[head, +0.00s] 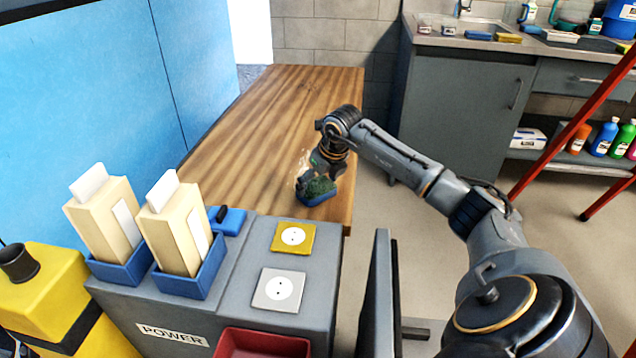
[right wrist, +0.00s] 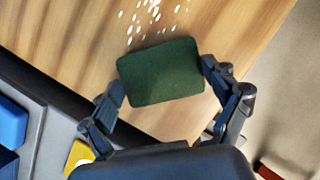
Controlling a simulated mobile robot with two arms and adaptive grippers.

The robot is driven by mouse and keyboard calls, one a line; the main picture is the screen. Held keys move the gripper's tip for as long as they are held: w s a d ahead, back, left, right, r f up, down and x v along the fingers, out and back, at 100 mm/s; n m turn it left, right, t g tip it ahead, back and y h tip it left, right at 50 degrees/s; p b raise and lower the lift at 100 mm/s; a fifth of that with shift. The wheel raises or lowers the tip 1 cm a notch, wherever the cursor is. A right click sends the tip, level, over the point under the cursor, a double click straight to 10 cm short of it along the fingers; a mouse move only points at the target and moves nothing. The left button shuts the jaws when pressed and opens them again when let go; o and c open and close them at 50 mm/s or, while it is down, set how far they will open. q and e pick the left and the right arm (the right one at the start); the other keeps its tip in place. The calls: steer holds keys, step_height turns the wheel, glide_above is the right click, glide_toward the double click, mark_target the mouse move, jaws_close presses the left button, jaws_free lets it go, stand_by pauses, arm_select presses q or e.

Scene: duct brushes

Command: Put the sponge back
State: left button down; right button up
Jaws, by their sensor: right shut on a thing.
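The sponge (head: 317,194), blue with a dark green scouring top, is at the near end of the wooden table (head: 270,110). My right gripper (head: 322,175) reaches down from above and is shut on it. In the right wrist view, the green face of the sponge (right wrist: 162,72) sits between the two fingers (right wrist: 162,85). I cannot tell whether it rests on the table or hangs just above it. White crumbs (right wrist: 150,15) lie on the wood beside it. My left gripper is not in view.
A grey cabinet labelled POWER (head: 172,335) stands at the table's near end, with two cream blocks in blue holders and a red tray (head: 262,343). The sink counter (head: 470,43) at the back right carries sponges and bottles. A red slanted bar (head: 560,135) stands at right.

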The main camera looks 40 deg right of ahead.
mark_target(316, 185)
steer(key=o, duration=1)
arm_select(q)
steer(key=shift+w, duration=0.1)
arm_select(e)
steer(key=shift+r, duration=0.3)
steer(key=p+v, duration=0.1)
steer(key=v, duration=0.2)
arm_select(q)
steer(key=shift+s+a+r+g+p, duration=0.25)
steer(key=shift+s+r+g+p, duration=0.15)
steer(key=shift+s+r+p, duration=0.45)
arm_select(e)
steer(key=v, duration=0.8)
steer(key=shift+s+r, duration=0.15)
steer(key=shift+r, duration=0.1)
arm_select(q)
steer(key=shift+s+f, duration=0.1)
arm_select(e)
steer(key=shift+a+f, duration=0.1)
